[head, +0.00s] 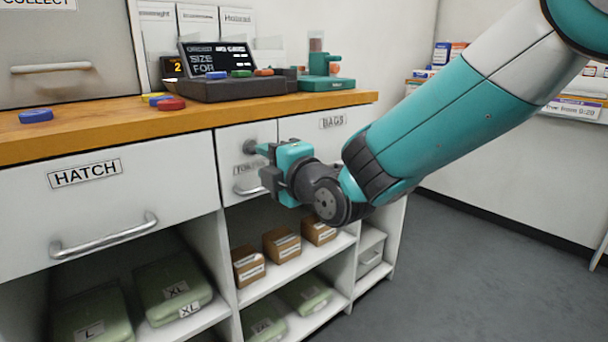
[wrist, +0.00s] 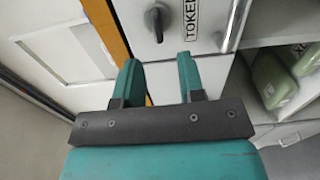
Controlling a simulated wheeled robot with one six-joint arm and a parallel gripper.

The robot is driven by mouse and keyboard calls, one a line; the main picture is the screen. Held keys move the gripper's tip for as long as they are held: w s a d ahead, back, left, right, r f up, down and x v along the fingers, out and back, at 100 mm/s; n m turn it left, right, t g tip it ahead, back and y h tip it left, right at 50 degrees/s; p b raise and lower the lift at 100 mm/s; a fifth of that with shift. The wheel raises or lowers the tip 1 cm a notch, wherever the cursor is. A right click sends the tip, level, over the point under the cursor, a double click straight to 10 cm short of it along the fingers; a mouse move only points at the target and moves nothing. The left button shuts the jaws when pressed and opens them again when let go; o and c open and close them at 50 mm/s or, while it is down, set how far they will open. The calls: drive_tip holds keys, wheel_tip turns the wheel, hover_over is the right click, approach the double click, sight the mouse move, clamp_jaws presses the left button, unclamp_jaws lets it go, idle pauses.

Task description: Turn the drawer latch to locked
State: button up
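The drawer latch (wrist: 157,20) is a small dark grey knob on a round plate, on the white front of the drawer labelled TOKEN-something (wrist: 200,40). In the wrist view it lies just beyond my fingertips, roughly centred between them and apart from them. My gripper (wrist: 158,62) is open and empty, its two teal fingers spread. In the head view my gripper (head: 262,163) is in front of this narrow drawer (head: 229,140), covering part of its label. The latch shows there partly, beside a finger. I see no lock markings.
The wooden counter (head: 190,118) overhangs above the drawers. A HATCH drawer (head: 110,195) is to the left and a BAGS drawer (head: 345,125) to the right. Shelves with boxes (head: 281,244) are underneath; open floor (head: 470,260) lies right.

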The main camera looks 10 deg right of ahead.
drive_tip(key=v, duration=1.1)
drive_tip(key=shift+s+b, duration=0.15)
drive_tip(key=shift+b, duration=0.15)
drive_tip(key=shift+d, duration=0.1)
drive_tip(key=s+d+f+m+g+h, duration=0.35)
drive_tip(key=s+m+g, duration=0.35)
drive_tip(key=s+m, duration=0.25)
drive_tip(key=s+d+f+m+g+h, duration=0.2)
drive_tip(key=s+d+f+m+g, duration=0.25)
drive_tip(key=s+m+g, duration=0.5)
wheel_tip(320, 180, up, 37)
drive_tip(key=s+n+t+p, duration=0.1)
drive_tip(key=s+p, duration=0.1)
drive_tip(key=p, duration=3.4)
drive_tip(key=shift+d+f, duration=0.25)
drive_tip(key=shift+d, duration=0.25)
drive_tip(key=shift+s+t, duration=0.1)
drive_tip(key=shift+t, duration=0.15)
